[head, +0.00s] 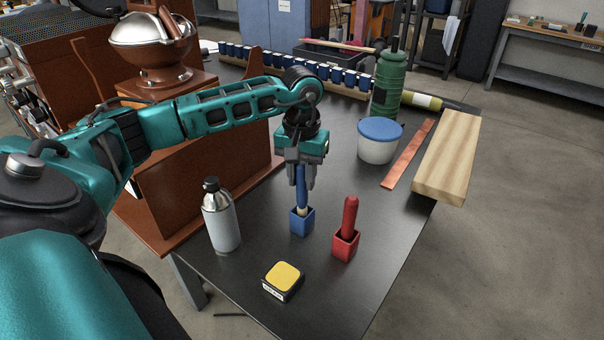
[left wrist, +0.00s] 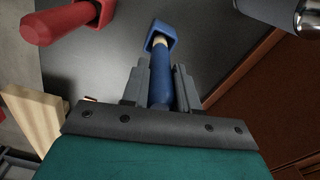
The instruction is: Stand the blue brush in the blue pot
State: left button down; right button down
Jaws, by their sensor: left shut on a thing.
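The blue pot (head: 302,222) stands on the dark table, and it also shows in the left wrist view (left wrist: 162,30). The blue brush (head: 301,187) is upright above it, its lower end with a pale band at or inside the pot's mouth. How deep it sits I cannot tell. My left gripper (head: 301,180) is shut on the brush's blue handle, which also shows between the fingers in the left wrist view (left wrist: 161,85). My right gripper is not in view.
A red pot (head: 346,245) with a red-handled tool (head: 350,215) stands just right. A grey bottle (head: 221,222) stands left and a yellow-topped block (head: 283,280) in front. Behind are a blue-lidded tub (head: 379,142), copper strip (head: 408,155) and wooden board (head: 447,160).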

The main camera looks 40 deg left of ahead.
pick_arm(q)
jog(key=shift+f, duration=0.15)
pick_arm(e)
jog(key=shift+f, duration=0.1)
